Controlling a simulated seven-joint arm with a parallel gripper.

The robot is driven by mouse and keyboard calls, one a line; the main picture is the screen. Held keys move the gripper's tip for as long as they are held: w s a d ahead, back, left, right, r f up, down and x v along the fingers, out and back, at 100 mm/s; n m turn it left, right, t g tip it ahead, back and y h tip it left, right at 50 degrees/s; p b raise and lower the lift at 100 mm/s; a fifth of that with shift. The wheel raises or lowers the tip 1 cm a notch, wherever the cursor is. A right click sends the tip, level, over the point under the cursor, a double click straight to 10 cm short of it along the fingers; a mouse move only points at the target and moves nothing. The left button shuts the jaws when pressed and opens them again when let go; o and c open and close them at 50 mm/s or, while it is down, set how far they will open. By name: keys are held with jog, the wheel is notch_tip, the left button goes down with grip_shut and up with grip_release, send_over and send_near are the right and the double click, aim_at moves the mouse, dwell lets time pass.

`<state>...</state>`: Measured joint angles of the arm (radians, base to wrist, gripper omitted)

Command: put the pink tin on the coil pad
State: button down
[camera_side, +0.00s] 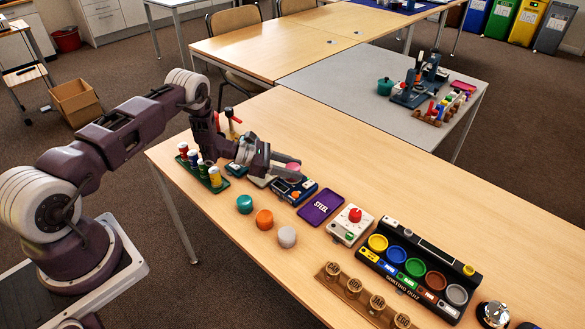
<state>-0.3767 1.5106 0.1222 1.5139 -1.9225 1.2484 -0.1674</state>
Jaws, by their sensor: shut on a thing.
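My gripper (289,172) is over the left part of the light wood table, shut on the pink tin (293,166). Only part of the tin shows between the fingers. It is above or close to a dark blue device (305,188); I cannot tell the exact gap. A purple pad (321,207) lies flat and bare to the right, and its lettering reads STEEL. I cannot make out a pad marked for coil; my gripper and wrist cover part of the area around the device.
Teal (244,203), orange (264,219) and grey (287,237) tins stand in front. A white box with a red knob (350,226), a black sorting tray (418,270) and a wooden stamp rack (362,296) stand to the right. A rack of coloured bottles (203,170) is left.

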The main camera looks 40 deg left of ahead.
jog(key=shift+f, duration=0.1)
jog(key=c, duration=0.8)
grip_release()
